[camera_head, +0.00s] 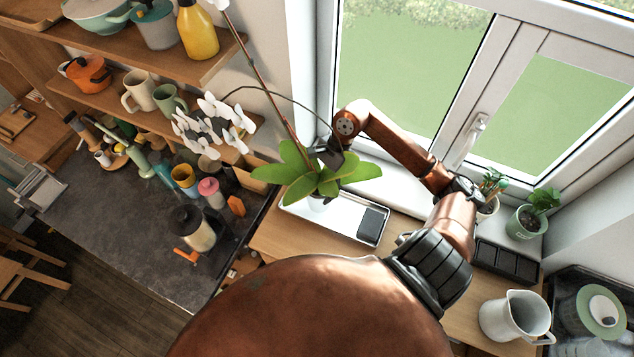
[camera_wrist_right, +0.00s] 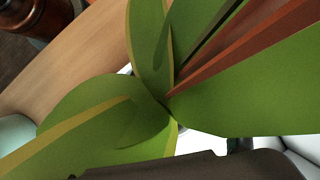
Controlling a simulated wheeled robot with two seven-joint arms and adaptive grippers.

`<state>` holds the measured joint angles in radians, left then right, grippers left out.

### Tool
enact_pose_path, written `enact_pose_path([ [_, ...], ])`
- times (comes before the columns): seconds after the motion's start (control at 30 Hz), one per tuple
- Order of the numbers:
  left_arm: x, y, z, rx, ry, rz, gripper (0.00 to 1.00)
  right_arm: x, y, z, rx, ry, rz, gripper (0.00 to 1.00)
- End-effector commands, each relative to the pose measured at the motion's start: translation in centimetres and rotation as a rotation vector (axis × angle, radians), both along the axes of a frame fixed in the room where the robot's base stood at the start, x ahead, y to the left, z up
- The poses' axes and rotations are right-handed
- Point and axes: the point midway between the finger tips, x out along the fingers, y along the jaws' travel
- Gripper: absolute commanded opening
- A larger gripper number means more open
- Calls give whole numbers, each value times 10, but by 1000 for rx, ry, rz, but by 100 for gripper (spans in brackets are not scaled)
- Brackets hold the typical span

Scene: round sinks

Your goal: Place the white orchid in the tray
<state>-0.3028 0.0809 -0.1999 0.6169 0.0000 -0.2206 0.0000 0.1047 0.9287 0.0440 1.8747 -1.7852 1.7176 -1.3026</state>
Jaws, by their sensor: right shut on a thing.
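The white orchid (camera_head: 318,178) has broad green leaves, tall brown stems and white blossoms (camera_head: 212,125) that hang out to the left in the head view. Its leaves (camera_wrist_right: 110,120) fill much of the right wrist view. My right gripper (camera_head: 328,155) is at the plant behind the leaves, shut on the orchid; its fingertips are largely hidden. The silver tray (camera_head: 350,228) lies on the wooden counter under the plant. The pot is mostly hidden by leaves, so I cannot tell whether it touches the tray. My left gripper is not in view.
A dark flat item (camera_head: 373,222) lies at the tray's right end. Small potted plants (camera_head: 530,222), a black box (camera_head: 507,262) and a white pitcher (camera_head: 512,318) stand to the right. The window (camera_head: 430,80) is behind. A dark counter (camera_head: 120,225) with jars is left.

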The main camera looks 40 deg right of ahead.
Motion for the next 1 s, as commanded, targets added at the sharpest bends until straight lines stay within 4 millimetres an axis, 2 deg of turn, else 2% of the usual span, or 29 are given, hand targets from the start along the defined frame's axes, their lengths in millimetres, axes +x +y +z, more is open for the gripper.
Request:
enact_pose_path([
  [0.5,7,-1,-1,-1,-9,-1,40,0,0,-4,0,-1,0,12],
  [0.53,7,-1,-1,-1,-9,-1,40,0,0,-4,0,-1,0,69],
  [0.8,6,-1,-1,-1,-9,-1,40,0,0,-4,0,-1,0,88],
  [1.0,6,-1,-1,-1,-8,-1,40,0,0,-4,0,0,-1,88],
])
